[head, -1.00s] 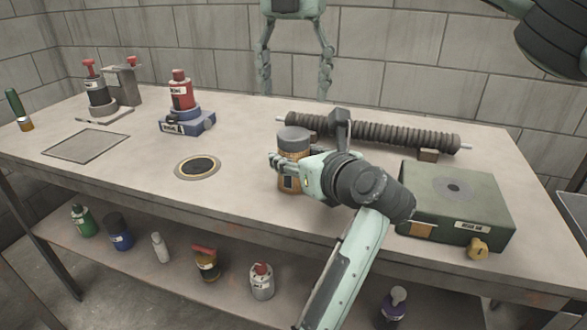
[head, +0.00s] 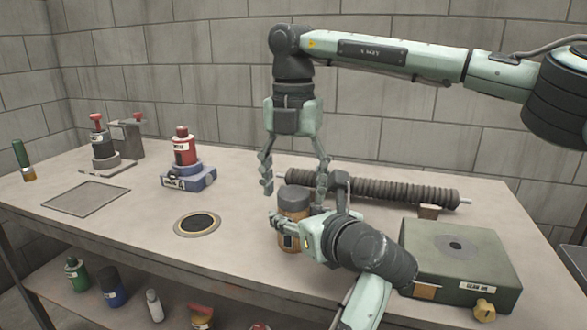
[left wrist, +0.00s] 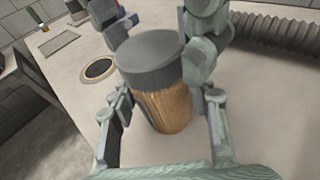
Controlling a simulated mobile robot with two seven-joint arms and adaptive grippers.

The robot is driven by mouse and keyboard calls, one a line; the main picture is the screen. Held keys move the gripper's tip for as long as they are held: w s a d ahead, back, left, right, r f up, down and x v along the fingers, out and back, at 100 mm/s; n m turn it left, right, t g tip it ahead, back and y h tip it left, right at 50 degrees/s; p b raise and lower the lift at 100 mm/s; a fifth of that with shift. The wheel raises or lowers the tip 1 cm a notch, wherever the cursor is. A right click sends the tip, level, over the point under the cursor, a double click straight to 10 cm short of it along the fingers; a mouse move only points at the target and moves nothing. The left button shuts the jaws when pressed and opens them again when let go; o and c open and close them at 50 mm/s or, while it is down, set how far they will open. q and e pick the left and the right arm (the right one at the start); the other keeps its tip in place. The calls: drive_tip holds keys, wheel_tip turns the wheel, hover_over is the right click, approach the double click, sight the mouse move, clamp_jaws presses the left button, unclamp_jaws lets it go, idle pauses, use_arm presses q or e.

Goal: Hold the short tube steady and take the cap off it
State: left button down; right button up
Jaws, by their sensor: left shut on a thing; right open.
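The short tube (head: 289,239) stands upright on the bench, with a tan mesh body and a grey cap (head: 293,198) on top. My left gripper (head: 291,228) is shut around the body below the cap. In the left wrist view the tube (left wrist: 168,108) stands between the left gripper's fingers (left wrist: 165,110), and the cap (left wrist: 150,58) sits on it. My right gripper (head: 294,188) points down from above, open, with a finger on each side of the cap. I cannot tell whether its fingers touch the cap.
A long ribbed dark tube (head: 385,192) lies on supports behind. A green box (head: 460,262) stands at the right. A round dark-centred plate (head: 198,223) is left of the tube. A red bottle (head: 184,150) stands on a blue base farther back. Bottles occupy the lower shelf.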

drive_tip(key=shift+f, duration=0.15)
drive_tip(key=shift+c, duration=0.2)
drive_tip(key=c, duration=1.2)
drive_tip(key=n, duration=1)
drive_tip(key=shift+n, duration=0.3)
drive_tip(key=n, duration=0.4)
drive_tip(key=shift+n, duration=0.4)
drive_tip(key=n, duration=0.6)
drive_tip(key=shift+r, duration=0.25)
